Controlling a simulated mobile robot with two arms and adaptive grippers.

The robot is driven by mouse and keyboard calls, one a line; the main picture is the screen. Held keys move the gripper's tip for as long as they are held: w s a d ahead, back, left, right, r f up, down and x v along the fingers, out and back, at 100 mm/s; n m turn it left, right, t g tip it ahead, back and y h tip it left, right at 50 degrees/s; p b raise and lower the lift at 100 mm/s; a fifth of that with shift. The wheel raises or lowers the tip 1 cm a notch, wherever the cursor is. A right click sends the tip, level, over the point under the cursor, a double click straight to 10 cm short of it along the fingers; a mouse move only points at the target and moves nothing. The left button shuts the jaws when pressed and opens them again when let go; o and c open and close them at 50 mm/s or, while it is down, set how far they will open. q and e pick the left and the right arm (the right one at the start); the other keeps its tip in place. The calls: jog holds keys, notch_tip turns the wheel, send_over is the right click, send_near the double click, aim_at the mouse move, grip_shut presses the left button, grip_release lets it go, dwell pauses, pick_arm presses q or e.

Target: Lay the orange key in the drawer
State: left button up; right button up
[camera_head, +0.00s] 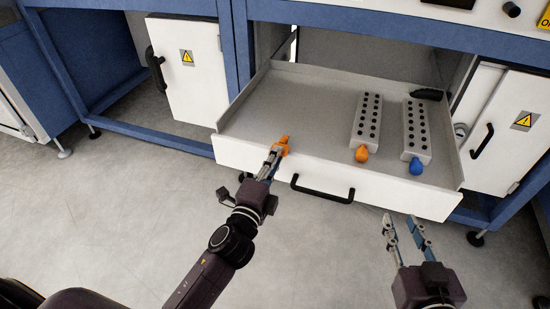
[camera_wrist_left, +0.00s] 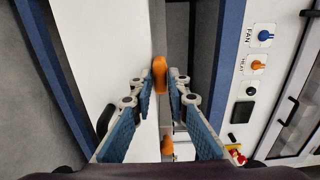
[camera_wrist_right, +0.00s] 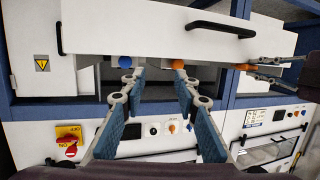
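My left gripper (camera_head: 276,153) is shut on the orange key (camera_head: 283,142). In the head view the key is at the front wall of the open drawer (camera_head: 290,100), by its top edge; I cannot tell whether it touches. In the left wrist view the key (camera_wrist_left: 159,72) sits between the fingertips (camera_wrist_left: 162,84). It also shows in the right wrist view (camera_wrist_right: 243,67). My right gripper (camera_head: 404,232) is open and empty, in front of and below the drawer's right part. It shows open in the right wrist view (camera_wrist_right: 157,88).
Two grey blocks with black holes (camera_head: 367,120) (camera_head: 416,130) lie in the drawer's right half, with an orange piece (camera_head: 361,154) and a blue piece (camera_head: 416,167) at their front ends. A black object (camera_head: 427,95) lies behind. The drawer's left half is clear.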

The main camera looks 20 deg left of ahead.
pick_arm(q)
jog(key=shift+o, duration=1.3)
